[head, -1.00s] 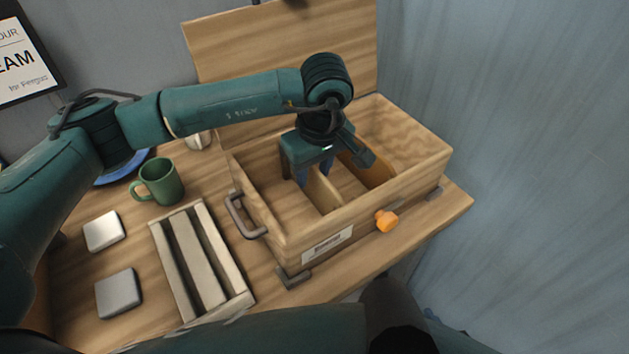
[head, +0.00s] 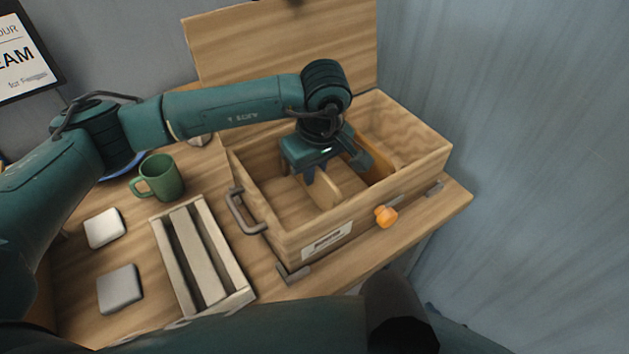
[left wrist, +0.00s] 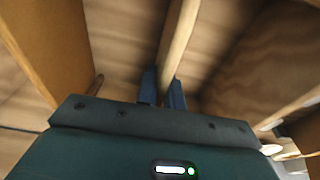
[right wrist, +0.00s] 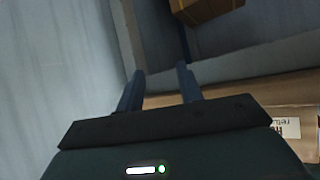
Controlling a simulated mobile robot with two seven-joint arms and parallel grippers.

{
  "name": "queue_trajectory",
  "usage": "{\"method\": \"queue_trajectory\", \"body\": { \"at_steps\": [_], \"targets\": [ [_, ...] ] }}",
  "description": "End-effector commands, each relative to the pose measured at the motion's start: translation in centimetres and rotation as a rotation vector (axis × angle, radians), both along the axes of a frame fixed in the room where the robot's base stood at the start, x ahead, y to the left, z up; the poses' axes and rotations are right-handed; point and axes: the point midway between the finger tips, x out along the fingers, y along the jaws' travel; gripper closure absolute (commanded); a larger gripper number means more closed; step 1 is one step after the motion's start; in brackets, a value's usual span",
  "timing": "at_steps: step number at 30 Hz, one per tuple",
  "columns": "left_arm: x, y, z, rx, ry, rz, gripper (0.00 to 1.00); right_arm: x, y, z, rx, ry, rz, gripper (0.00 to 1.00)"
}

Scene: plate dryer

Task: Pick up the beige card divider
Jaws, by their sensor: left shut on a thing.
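The beige card divider (head: 328,187) is a thin panel inside the open wooden box (head: 290,232). My left gripper (head: 311,174) reaches down into the box and is shut on the divider. The left wrist view shows the divider (left wrist: 182,38) between the two blue fingers (left wrist: 163,88). In the head view its near end is apart from the front wall; I cannot tell how far its lower edge is off the floor. My right gripper (right wrist: 160,88) is open and empty, away from the box.
An orange-brown divider (head: 376,160) stands in the box to the right of the beige one. A slatted rack (head: 237,278), a green mug (head: 161,178) and two grey square pieces (head: 119,289) are left of the box. An orange knob (head: 386,216) is at the box's front.

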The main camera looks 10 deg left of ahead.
Motion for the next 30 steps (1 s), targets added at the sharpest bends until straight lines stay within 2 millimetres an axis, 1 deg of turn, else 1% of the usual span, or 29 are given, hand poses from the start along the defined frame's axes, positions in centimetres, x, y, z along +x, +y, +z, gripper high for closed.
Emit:
{"method": "queue_trajectory", "body": {
  "at_steps": [8,11,14,17,20,25,30],
  "targets": [
    [0.0,0.0,0.2,-0.001,-0.001,0.000,1.00,0.0,0.0,0.0,0.000,0.000,0.001,0.64],
    [0.0,0.0,0.6,-0.001,-0.001,0.000,1.00,-0.1,0.0,-0.1,0.000,0.001,0.001,0.64],
    [0.1,0.0,1.5,-0.001,-0.004,-0.001,1.00,-0.2,0.0,-0.3,0.001,0.002,0.002,0.64],
    [0.1,0.0,2.9,-0.001,-0.006,-0.001,1.00,-0.3,0.1,-0.5,0.001,0.001,0.004,0.64],
    [0.1,0.0,4.8,-0.003,-0.007,-0.001,1.00,-0.3,0.2,-0.7,0.003,-0.001,0.008,0.64],
    [0.1,-0.1,8.2,-0.002,-0.006,-0.001,1.00,-0.2,0.4,-0.8,0.007,-0.011,0.013,0.64],
    [0.1,-0.1,11.7,-0.002,-0.005,0.000,1.00,0.0,0.6,-0.5,0.011,-0.028,0.019,0.64]
  ]
}}
